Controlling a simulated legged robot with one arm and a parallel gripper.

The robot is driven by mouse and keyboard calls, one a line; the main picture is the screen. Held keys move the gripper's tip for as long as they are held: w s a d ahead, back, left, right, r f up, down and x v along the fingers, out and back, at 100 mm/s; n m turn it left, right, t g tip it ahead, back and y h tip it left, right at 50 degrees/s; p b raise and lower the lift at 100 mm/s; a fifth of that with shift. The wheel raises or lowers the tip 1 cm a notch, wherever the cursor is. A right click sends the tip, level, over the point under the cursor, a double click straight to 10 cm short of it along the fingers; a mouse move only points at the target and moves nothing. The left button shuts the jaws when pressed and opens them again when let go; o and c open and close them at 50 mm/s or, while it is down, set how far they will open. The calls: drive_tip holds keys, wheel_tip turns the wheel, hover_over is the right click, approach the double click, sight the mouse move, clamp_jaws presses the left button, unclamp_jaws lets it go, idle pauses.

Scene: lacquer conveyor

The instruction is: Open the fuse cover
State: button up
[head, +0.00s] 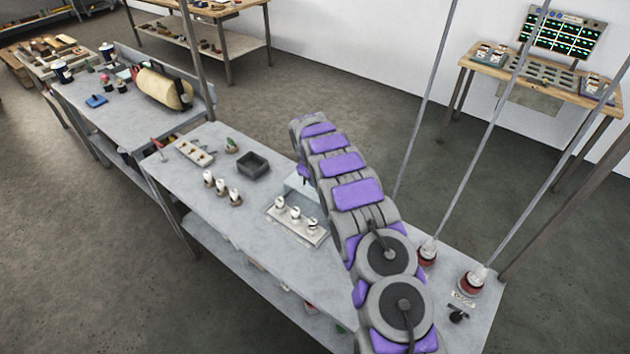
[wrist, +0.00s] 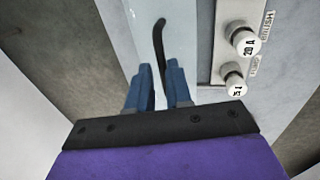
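The fuse cover, a pale bluish see-through panel (wrist: 138,22), fills the upper middle of the wrist view. A dark curved handle (wrist: 158,35) stands on it. My gripper (wrist: 159,67) has two blue fingers with a gap between them. The handle's lower end shows between or just beyond the fingertips; contact cannot be told. In the head view, part of the pale cover (head: 298,186) shows beside my arm, which hides the rest and the gripper. White fuses (head: 295,213) stand on a pale plate beside it; two, one marked 20 A (wrist: 245,42), show in the wrist view.
The grey bench (head: 240,228) also carries a dark open box (head: 254,165), several loose white fuses (head: 221,187) and a switch plate (head: 194,152). Rods rise from red-based fittings (head: 470,284) at its right end. The bench's front strip is clear.

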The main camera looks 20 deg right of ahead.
drive_tip(key=shift+o, duration=1.3)
drive_tip(key=shift+s+f, duration=0.1)
drive_tip(key=shift+s+d, duration=0.1)
drive_tip(key=v, duration=1.7)
drive_tip(key=shift+p, duration=0.45)
